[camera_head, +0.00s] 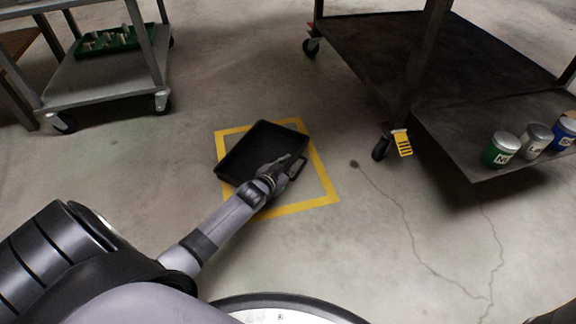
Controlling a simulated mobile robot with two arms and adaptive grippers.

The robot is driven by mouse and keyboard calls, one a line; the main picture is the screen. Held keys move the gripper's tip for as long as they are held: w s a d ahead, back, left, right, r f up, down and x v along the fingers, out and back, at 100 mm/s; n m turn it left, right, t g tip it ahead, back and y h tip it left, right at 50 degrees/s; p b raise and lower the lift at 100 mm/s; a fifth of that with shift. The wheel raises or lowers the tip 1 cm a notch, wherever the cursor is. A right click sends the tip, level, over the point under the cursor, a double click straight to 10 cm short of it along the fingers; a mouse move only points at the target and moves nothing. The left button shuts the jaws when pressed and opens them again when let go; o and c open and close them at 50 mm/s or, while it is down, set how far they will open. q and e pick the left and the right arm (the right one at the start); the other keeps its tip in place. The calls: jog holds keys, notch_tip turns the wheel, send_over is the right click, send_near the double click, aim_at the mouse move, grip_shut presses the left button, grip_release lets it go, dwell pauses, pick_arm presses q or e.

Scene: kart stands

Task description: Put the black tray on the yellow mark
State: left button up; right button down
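The black tray (262,142) is a shallow rectangular tray with a handle (297,168) at its near right side. It appears over the yellow mark (322,176), a square outline on the floor, turned relative to it. Its left part overlaps the mark's left line and its right corner reaches the right line. I cannot tell whether it rests on the floor or is held just above. My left gripper (284,166) is at the tray's near side by the handle. Its fingers are too small and dark to tell whether they are closed on it. My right gripper is not in view.
A grey cart (75,85) with a green tray (112,40) stands at the upper left. A dark cart (455,60) on wheels stands at the right, with several labelled cans (501,150) on its low shelf (480,172).

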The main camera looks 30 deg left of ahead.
pick_arm(q)
jog(key=shift+o, duration=0.5)
jog(key=shift+s+r, duration=0.1)
jog(key=shift+r, duration=0.05)
jog(key=p+v, duration=0.8)
jog(key=v, duration=0.2)
jog(key=shift+s+r, duration=0.3)
jog(key=shift+s, duration=0.05)
jog(key=shift+s+d+r+p, duration=0.1)
jog(key=shift+s+p, duration=0.25)
jog(key=shift+s, duration=0.1)
